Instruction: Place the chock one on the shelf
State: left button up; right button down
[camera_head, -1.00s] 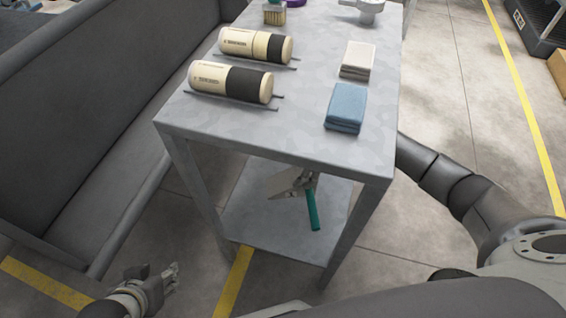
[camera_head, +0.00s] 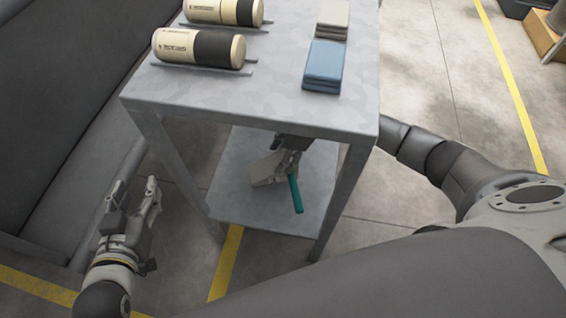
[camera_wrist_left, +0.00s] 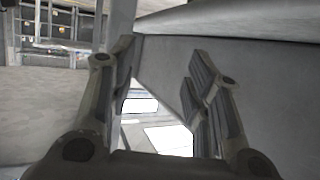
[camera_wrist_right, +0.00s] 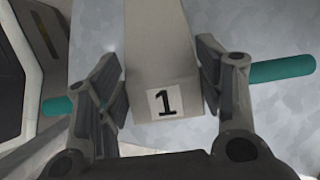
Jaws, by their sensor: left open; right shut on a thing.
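Chock one is a beige wedge (camera_head: 266,170) with a teal handle (camera_head: 296,194). In the right wrist view its face (camera_wrist_right: 165,102) bears a black "1". My right gripper (camera_head: 290,150) is shut on it, beneath the table top and over the lower grey shelf (camera_head: 238,200). I cannot tell whether the chock touches the shelf. The table top partly hides this gripper. My left gripper (camera_head: 135,190) is open and empty, left of the table and away from the chock; its spread fingers also show in the left wrist view (camera_wrist_left: 160,70).
The table top (camera_head: 270,95) bears two cream-and-black cylinders (camera_head: 198,47), a blue folded cloth (camera_head: 325,65) and a light folded cloth (camera_head: 333,15). Table legs (camera_head: 340,200) flank the shelf. A dark grey bench-like structure (camera_head: 75,150) stands left.

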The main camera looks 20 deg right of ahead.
notch_tip(320, 180, down, 3)
jog(key=shift+f+b, duration=0.1)
jog(key=shift+b, duration=0.75)
pick_arm(q)
notch_tip(320, 180, up, 8)
jog(key=w+d+t+h, duration=0.1)
jog(key=w+t, duration=0.1)
jog(key=t, duration=0.2)
jog(key=shift+d+t+h, duration=0.3)
jog(key=shift+t, duration=0.1)
pick_arm(e)
jog(key=shift+f, duration=0.2)
jog(key=c, duration=0.7)
grip_release()
jog(key=shift+f, duration=0.15)
pick_arm(q)
jog(key=shift+s+f, duration=0.1)
jog(key=shift+f, duration=0.05)
pick_arm(e)
jog(key=o, duration=0.3)
